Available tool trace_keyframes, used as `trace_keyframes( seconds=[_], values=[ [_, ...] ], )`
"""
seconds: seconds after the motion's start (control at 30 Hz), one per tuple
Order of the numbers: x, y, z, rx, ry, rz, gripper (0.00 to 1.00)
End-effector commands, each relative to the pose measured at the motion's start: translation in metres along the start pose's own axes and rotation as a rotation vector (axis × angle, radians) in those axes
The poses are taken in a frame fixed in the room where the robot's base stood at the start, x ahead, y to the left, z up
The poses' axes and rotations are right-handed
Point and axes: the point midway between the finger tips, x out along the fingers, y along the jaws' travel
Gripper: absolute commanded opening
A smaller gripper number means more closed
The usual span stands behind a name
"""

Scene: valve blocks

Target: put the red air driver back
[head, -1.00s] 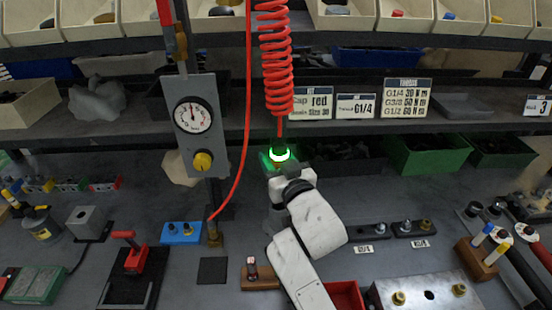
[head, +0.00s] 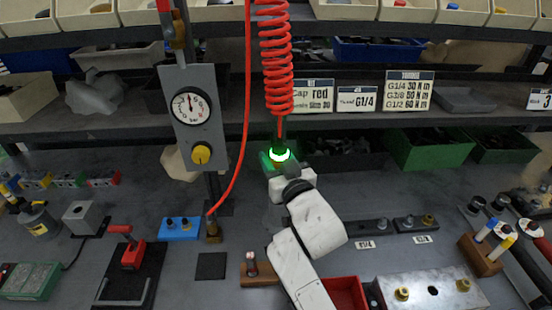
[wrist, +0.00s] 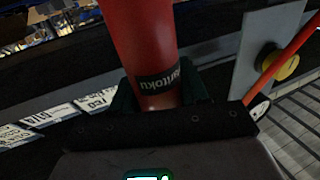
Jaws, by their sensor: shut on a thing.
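The red air driver (wrist: 140,40) fills the top middle of the wrist view, a red cylinder with a black lettered band. My gripper (wrist: 158,98) is shut on it, with dark jaws on both sides of the red body. In the head view my gripper (head: 279,160) is in the middle, above the bench, with a green-lit ring at its top. The driver is mostly hidden there. A red coiled hose (head: 275,65) hangs straight down to just above my gripper.
A grey gauge panel (head: 205,135) with a yellow knob and a straight red hose (head: 243,120) stand left of my gripper. Shelf bins, including a green bin (head: 430,150), lie behind. A red tray (head: 345,292), blue block (head: 180,228) and metal plate (head: 430,290) occupy the bench.

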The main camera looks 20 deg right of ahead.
Motion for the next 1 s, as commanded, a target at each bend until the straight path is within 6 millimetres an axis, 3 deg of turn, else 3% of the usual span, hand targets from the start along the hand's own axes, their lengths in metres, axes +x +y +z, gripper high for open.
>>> trace_keyframes(
  seconds=[0.9, 0.93, 1.0],
  values=[
    [0.0, 0.0, 0.01, -0.001, 0.006, 0.0, 0.0],
    [0.0, 0.0, 0.01, -0.001, 0.006, 0.0, 0.45],
    [0.0, 0.0, 0.011, -0.001, 0.006, 0.0, 0.52]
  ],
)
